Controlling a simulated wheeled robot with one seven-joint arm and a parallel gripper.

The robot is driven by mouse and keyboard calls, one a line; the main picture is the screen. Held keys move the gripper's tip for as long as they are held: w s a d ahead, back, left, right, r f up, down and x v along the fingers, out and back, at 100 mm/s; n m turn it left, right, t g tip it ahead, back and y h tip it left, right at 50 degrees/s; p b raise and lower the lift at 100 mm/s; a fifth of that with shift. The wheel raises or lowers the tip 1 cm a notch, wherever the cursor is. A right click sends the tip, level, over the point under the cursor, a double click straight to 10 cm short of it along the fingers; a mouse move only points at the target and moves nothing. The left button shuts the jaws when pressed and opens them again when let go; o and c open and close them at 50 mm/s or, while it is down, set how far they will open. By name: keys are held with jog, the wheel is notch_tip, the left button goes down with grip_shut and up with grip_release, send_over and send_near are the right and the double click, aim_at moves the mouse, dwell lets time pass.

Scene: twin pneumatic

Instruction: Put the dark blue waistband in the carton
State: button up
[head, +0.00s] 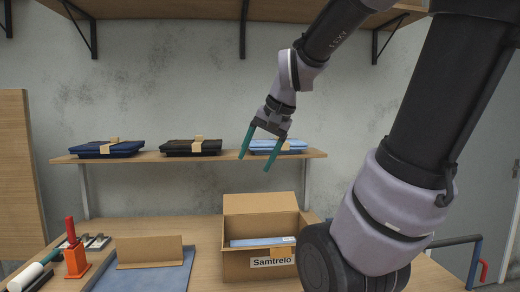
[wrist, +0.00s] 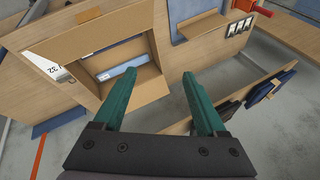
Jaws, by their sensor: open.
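A folded dark blue garment with a tan band (head: 100,150), which seems to be the dark blue waistband, lies at the left end of the wall shelf. It also shows in the wrist view (wrist: 264,90), at the right. The open carton (head: 237,268), labelled "Samtrelo", stands on the table below the shelf's right half. A flat light blue item (head: 262,241) is inside it; the carton also shows in the wrist view (wrist: 95,33). My gripper (head: 256,163) has teal fingers spread wide with nothing between them. It hangs near the shelf's right end, above the carton, far from the dark blue garment.
A blue mat (head: 150,280) with a cardboard piece (head: 149,250) and an orange-red tool (head: 75,258) are on the table's left. Another shelf is overhead.

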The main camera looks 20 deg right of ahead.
jog(key=s+a+r+n+t, duration=0.1)
jog(key=s+r+n, duration=0.1)
jog(key=s, duration=0.3)
jog(key=shift+s+a+r+n+t, duration=0.25)
jog(key=shift+r+n+t, duration=0.1)
jog(key=shift+n, duration=0.15)
